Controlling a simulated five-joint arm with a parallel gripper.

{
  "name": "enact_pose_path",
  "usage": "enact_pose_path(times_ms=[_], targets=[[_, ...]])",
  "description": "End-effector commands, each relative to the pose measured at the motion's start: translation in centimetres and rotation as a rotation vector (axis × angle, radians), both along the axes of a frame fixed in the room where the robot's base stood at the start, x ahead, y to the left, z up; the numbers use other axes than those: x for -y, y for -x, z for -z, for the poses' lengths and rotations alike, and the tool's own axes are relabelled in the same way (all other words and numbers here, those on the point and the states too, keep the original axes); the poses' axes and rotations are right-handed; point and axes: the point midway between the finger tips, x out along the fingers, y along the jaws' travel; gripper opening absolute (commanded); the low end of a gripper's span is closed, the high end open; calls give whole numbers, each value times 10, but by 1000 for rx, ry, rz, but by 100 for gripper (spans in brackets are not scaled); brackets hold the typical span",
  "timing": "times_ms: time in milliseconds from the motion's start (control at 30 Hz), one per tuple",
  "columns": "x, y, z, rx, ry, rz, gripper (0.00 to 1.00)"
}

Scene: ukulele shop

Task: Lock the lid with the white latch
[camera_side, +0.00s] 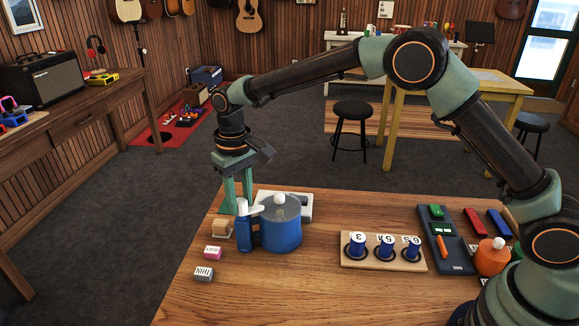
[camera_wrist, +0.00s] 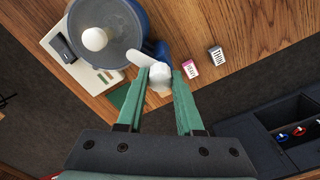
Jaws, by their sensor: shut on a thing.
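A blue pot (camera_side: 281,236) stands near the table's left end. It has a grey lid (camera_side: 290,211) with a round white knob (camera_side: 279,199); in the wrist view the lid (camera_wrist: 107,58) is at upper left. The white latch (camera_side: 254,210) sits on a blue post (camera_side: 244,237) beside the pot. Its arm points toward the lid, and in the wrist view its tip (camera_wrist: 137,57) overlaps the lid's edge. I cannot tell whether it touches the lid. My gripper (camera_wrist: 160,80) is shut on the latch's white upright handle, coming from above.
A white device (camera_side: 299,205) is behind the pot. A wooden stand (camera_side: 384,263) with blue numbered pieces is to the right. Front middle table is clear.

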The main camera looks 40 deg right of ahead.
Motion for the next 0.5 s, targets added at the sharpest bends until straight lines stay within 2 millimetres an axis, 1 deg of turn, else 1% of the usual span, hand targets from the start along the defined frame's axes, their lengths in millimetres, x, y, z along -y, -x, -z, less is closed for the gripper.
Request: enact_pose_path(times_ms=[133,167,200,233,500], targets=[[-1,0,-1,0,0,-3,0],[-1,0,-1,1,0,-3,39],[-1,0,-1,1,0,-3,55],[-1,0,-1,1,0,-3,66],[-1,0,-1,0,0,0,66]])
